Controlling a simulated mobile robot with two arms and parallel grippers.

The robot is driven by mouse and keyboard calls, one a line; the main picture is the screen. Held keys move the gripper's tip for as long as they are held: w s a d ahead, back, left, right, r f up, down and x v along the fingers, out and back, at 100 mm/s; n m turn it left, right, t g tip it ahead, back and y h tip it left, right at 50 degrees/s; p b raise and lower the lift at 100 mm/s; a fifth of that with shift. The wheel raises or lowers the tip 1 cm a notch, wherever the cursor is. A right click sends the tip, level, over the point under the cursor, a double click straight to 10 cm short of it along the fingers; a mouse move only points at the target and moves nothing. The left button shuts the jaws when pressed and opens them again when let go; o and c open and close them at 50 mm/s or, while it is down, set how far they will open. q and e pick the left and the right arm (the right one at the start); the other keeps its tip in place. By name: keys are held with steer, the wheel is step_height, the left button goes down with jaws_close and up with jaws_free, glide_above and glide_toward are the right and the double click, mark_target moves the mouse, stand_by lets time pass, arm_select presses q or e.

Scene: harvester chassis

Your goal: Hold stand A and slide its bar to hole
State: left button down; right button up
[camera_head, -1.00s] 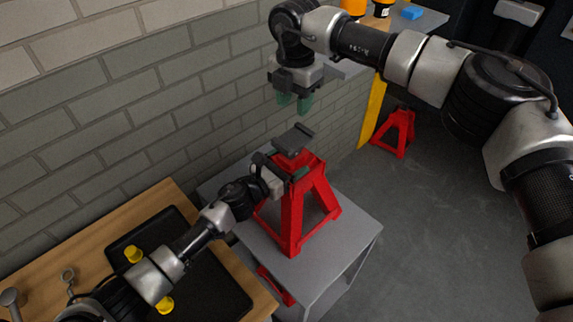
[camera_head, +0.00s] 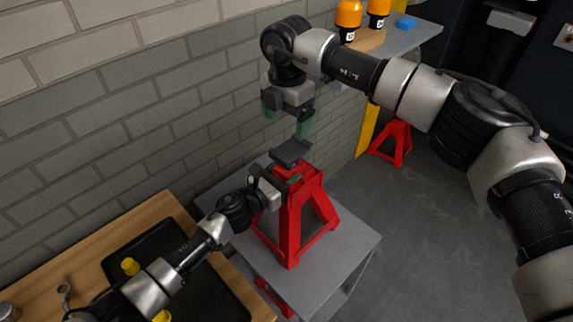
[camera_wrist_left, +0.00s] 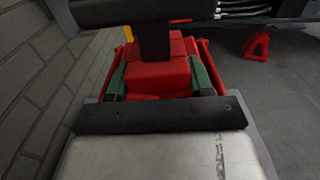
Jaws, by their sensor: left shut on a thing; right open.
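A red jack stand (camera_head: 291,222) stands upright on a grey cabinet top in the head view, with a dark saddle (camera_head: 291,152) on top of its bar. My left gripper (camera_head: 279,186) is shut on the stand's upper part, from the left. In the left wrist view the green fingers of my left gripper (camera_wrist_left: 163,78) flank the red top of the stand (camera_wrist_left: 158,72), and the dark bar (camera_wrist_left: 154,40) rises above it. My right gripper (camera_head: 288,118) is open and empty, pointing down just above the saddle, apart from it. The bar's hole is not visible.
A wooden bench with a black tray (camera_head: 215,285) and yellow pieces is at lower left. A brick wall (camera_head: 130,120) runs behind. Another red stand (camera_head: 394,142) is on the floor. Orange bottles (camera_head: 348,14) and a blue block (camera_head: 406,23) sit on the back shelf.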

mark_target(286, 152)
steer(key=shift+s+a+f, duration=0.1)
steer(key=shift+f, duration=0.45)
step_height(286, 152, down, 11)
steer(key=shift+f, duration=0.1)
steer(key=c, duration=1.3)
step_height(286, 152, up, 5)
steer(key=shift+f, duration=0.1)
steer(key=o, duration=1.3)
step_height(286, 152, up, 12)
